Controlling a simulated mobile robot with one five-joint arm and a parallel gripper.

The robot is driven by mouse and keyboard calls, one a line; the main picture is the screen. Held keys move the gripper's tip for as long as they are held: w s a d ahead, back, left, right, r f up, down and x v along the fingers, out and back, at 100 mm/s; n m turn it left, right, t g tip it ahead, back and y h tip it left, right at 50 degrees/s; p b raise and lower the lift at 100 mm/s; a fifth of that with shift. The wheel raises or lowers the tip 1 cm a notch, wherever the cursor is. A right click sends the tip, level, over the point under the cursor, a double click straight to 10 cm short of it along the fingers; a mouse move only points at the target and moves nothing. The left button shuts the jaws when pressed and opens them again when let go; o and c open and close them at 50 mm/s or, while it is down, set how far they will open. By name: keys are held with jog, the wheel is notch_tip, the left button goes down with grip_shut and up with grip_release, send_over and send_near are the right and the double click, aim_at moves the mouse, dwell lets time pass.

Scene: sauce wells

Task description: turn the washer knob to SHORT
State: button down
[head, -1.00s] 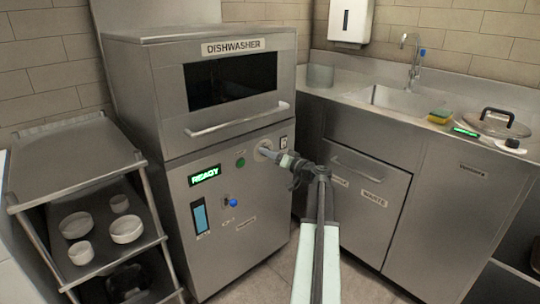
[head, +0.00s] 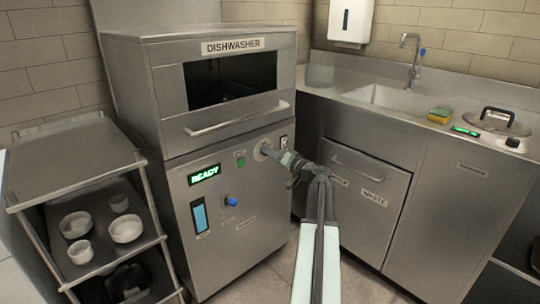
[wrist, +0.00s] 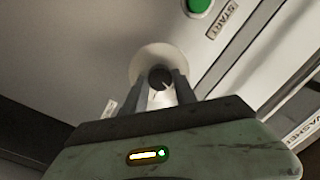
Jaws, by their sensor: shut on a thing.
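The washer knob (wrist: 160,80) is dark and round with a pale pointer line, set on a round pale dial plate (wrist: 150,57) on the dishwasher front. My gripper (wrist: 163,98) is shut on the knob, one finger on each side of it. In the head view my gripper (head: 278,155) reaches to the dial at the upper right of the dishwasher's (head: 231,205) lower panel and hides the knob. The dial's markings, including SHORT, cannot be read. A green lit READY display (head: 204,174) is on the panel.
A green START button (wrist: 198,5) is near the dial. A blue knob (head: 232,202) sits lower on the panel. A rack (head: 75,173) with several white bowls stands left. A sink counter (head: 350,100) and waste cabinet (head: 365,220) stand right.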

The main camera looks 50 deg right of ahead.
jog(key=m+h+b, duration=0.1)
jog(key=m, duration=1)
jog(key=shift+f+m, duration=0.1)
jog(key=shift+m, duration=0.6)
jog(key=c, duration=1)
grip_release()
jog(key=s, duration=0.7)
jog(key=shift+s+a+f+t+b, duration=0.2)
jog(key=shift+s+f+t+b, duration=0.1)
jog(key=shift+s+b, duration=0.1)
